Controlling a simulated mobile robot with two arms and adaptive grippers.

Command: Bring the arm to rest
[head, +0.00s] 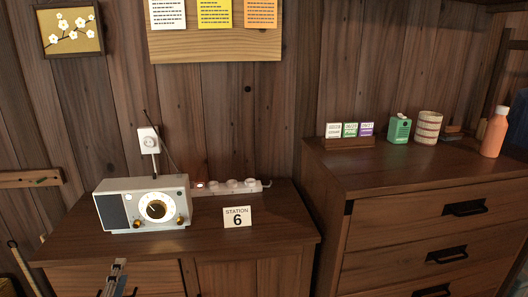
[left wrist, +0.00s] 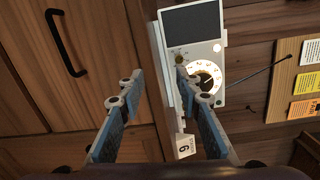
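My left gripper (head: 117,277) shows at the bottom edge of the head view, in front of the left cabinet. In the left wrist view my left gripper (left wrist: 158,84) has its two fingers spread, with nothing between the tips. A white radio (head: 120,206) with a dark speaker and a round dial stands on the cabinet behind it. The radio also shows beyond the fingers in the left wrist view (left wrist: 232,85). The gripper appears apart from it. My right gripper is in neither view.
The left cabinet (head: 280,222) carries a power strip (head: 229,187) and a "STATION 6" card (head: 237,216). A taller dresser (head: 360,175) on the right holds small boxes, a green container (head: 399,129), a woven cup (head: 427,127) and an orange bottle (head: 495,133).

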